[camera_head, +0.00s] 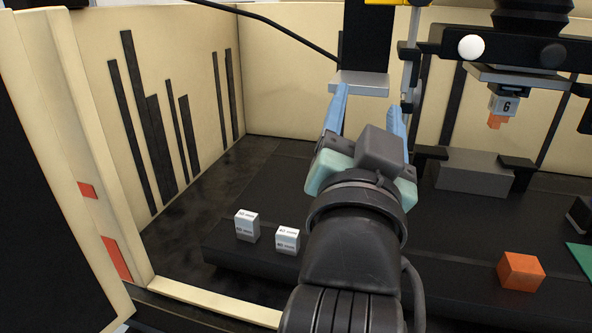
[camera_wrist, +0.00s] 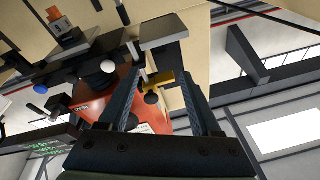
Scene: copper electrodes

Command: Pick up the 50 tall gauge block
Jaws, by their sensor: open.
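Two small white gauge blocks with dark printing stand upright on the black bed in the head view. The left block (camera_head: 247,226) is the taller one, and the right block (camera_head: 287,240) is shorter. Their printed numbers are too small to read surely. My gripper (camera_head: 366,100) has its blue fingers spread apart, with nothing between them. It is raised above and behind the blocks, to their right, pointing away from them. The wrist view shows the two fingers (camera_wrist: 160,78) apart and neither block.
A machine head holds a copper electrode (camera_head: 496,121) with a white holder marked 6. A grey block (camera_head: 473,172) sits below it. An orange cube (camera_head: 521,271) is at front right. Cream walls (camera_head: 185,60) close the left and back. The bed around the white blocks is clear.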

